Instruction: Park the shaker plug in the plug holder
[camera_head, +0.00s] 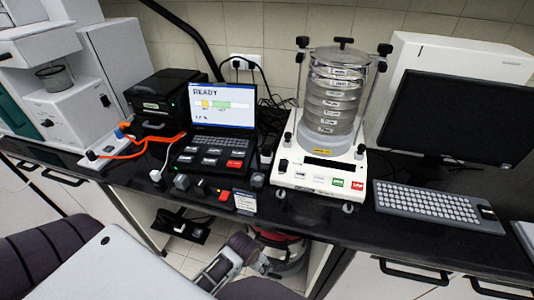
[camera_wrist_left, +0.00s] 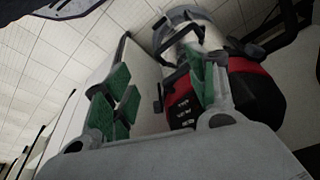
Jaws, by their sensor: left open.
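The sieve shaker (camera_head: 322,165) stands on the bench with a stack of clear sieves clamped on its white base. Dark plugs and cables show at the white wall socket (camera_head: 245,62) behind it; I cannot tell which plug is the shaker's. Several small blocks (camera_head: 181,182) lie along the bench's front edge; I cannot tell whether one is the plug holder. My left gripper (camera_head: 262,257) is low in front of the bench, below its edge. In the left wrist view its green-padded fingers (camera_wrist_left: 160,92) are apart and nothing shows held between them. My right gripper is not in view.
A control panel with a READY screen (camera_head: 222,105) stands left of the shaker. A monitor (camera_head: 460,115) and keyboard (camera_head: 437,205) are at the right. A red and black vacuum cleaner (camera_wrist_left: 250,95) is under the bench, close to my left gripper. Orange tubing (camera_head: 140,145) crosses the bench.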

